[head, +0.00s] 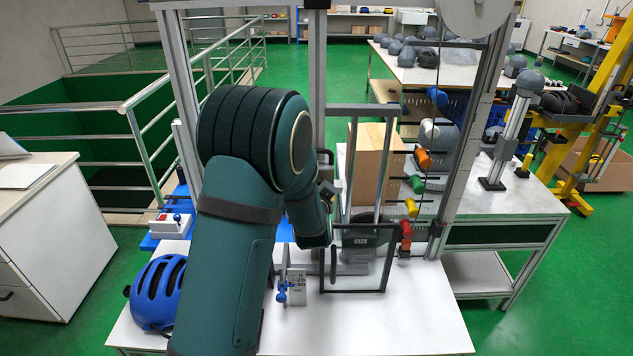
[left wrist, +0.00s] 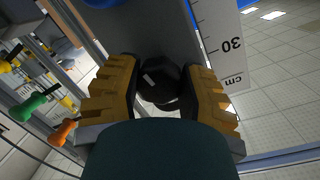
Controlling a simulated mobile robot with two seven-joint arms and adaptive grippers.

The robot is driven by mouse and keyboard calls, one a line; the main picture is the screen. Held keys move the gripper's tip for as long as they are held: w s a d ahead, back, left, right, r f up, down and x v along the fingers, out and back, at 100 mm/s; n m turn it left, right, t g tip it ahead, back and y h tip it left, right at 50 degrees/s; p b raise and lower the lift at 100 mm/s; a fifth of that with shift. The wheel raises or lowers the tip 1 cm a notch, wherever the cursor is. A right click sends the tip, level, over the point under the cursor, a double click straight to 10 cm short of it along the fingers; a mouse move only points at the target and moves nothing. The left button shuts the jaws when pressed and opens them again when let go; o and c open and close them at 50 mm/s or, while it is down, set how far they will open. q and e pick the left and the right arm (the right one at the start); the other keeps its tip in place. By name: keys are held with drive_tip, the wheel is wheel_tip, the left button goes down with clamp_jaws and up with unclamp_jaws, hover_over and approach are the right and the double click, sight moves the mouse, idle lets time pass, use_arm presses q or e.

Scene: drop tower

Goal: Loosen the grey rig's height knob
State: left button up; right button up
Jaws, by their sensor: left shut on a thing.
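In the left wrist view, my left gripper (left wrist: 162,72) has its two yellow fingers closed on a dark, round knob (left wrist: 160,92). The knob sits in front of a grey upright (left wrist: 148,28) of the rig. A white scale (left wrist: 226,40) marked 30 and cm runs beside the upright. In the head view, my green left arm reaches in over the white table (head: 400,325), and its forearm hides the gripper and the knob. Whether the knob is tight or loose does not show. My right gripper is in neither view.
A blue helmet (head: 158,292) lies at the table's left. A small blue clamp (head: 282,292) stands by the front. Coloured handles, such as an orange one (head: 423,159) and a red one (head: 406,229), hang at the right. A wooden block (head: 368,165) stands behind. The table's front right is clear.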

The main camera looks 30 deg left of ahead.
use_arm(q)
drive_tip(key=shift+r+m+p, duration=0.15)
drive_tip(key=shift+m+p, duration=0.2)
drive_tip(key=shift+m, duration=0.55)
drive_tip(key=shift+a, duration=0.1)
drive_tip(key=o, duration=1.2)
drive_tip(key=v, duration=1.2)
drive_tip(key=shift+w, duration=0.15)
